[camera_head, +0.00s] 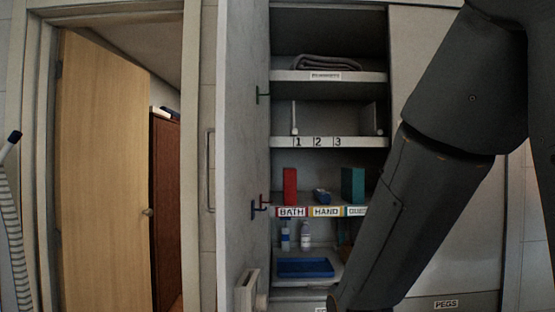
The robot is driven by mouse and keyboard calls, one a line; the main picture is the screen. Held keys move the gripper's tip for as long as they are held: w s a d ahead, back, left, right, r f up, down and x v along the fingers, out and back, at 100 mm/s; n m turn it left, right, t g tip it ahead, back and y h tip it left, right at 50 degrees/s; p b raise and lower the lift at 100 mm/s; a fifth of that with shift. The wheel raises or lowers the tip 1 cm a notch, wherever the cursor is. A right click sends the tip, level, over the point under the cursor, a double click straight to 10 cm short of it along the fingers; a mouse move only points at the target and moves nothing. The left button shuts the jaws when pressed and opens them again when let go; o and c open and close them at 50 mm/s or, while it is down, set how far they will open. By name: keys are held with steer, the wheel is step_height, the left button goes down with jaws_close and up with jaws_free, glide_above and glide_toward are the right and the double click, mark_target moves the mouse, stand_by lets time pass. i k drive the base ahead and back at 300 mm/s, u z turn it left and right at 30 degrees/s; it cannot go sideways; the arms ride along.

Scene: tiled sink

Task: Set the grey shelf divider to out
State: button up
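An open cabinet holds a shelf (325,142) with the labels 1, 2 and 3 on its front edge. A thin upright pale grey divider (294,118) stands at this shelf's left end, near the 1. Another thin upright piece (379,119) shows at the right end. I cannot tell which one is the grey divider the task names. My arm crosses the right side of the view and runs down to the bottom edge. My gripper is not in view.
The shelf above holds a folded grey towel (327,63). Bottles and a blue tray (305,267) are lower. The open cabinet door (243,140) stands left.

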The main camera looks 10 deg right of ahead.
mark_target(367, 116)
steer(key=z, duration=0.65)
steer(key=i, duration=0.45)
steer(key=u, duration=0.2)
